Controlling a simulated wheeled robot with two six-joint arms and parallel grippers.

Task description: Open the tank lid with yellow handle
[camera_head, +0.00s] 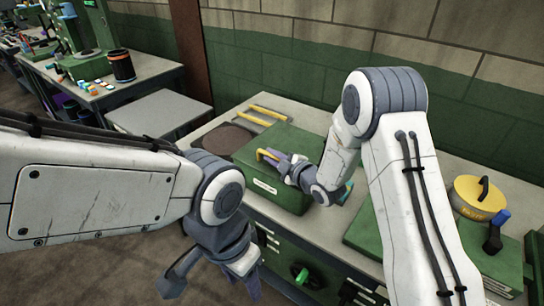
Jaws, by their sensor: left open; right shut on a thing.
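A green tank lid (254,173) with a white label on its front sits on the workbench in the middle of the view. Its yellow handle (266,153) stands near the lid's left part. My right gripper (277,161) reaches in from the right and is shut on the yellow handle; the fingers hide part of it. Whether the lid is raised cannot be told. My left gripper (212,282) is open and empty, low in front of the bench and apart from the lid.
Yellow bars (268,112) and a dark round plate (229,139) lie behind and left of the lid. A yellow round lid (479,194) with a black handle sits at the right. A green valve knob (305,276) sticks out of the bench front. A brick wall stands behind.

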